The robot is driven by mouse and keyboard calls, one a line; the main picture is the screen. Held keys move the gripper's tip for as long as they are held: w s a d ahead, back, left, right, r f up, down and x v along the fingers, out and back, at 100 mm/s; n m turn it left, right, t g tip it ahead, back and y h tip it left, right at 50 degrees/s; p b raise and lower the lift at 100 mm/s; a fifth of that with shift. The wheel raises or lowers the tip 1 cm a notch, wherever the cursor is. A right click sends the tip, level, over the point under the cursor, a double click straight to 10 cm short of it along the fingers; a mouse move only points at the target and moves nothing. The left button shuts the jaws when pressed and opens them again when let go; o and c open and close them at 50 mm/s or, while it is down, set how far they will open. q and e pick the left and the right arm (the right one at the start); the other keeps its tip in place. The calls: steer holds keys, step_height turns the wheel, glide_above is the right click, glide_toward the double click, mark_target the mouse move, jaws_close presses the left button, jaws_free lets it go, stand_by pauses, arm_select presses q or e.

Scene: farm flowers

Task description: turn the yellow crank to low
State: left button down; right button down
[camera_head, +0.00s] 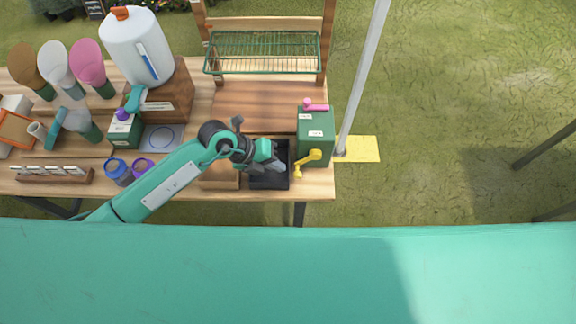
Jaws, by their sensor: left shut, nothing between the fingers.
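The yellow crank (309,160) sticks out from the front of a green box (316,127) at the right end of the wooden table. Its arm slants down to the left and ends in a knob near the table's front edge. A pink handle (316,106) sits at the back of the same box. White labels show on the box, too small to read. My left gripper (281,165) is shut and empty over a black tray (270,181), just left of the crank and apart from it. My right gripper is not in view.
A green wire rack (262,52) stands behind. A white jug (137,46), coloured scoops (88,62) and blue and purple cups (118,171) are at left. A metal pole (362,85) rises just right of the box. A yellow sheet (361,149) lies beyond the table's right edge.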

mark_target(296, 174)
arm_select(q)
steer(key=p+x, duration=0.1)
steer(key=x, duration=0.4)
steer(key=shift+f, duration=0.1)
steer(key=shift+f+h+b, duration=0.55)
steer(key=shift+h+b, duration=0.05)
steer(key=shift+b, duration=0.6)
steer(key=shift+d+r+h+b, duration=0.1)
steer(key=shift+h+b, duration=0.3)
steer(key=shift+r, duration=0.15)
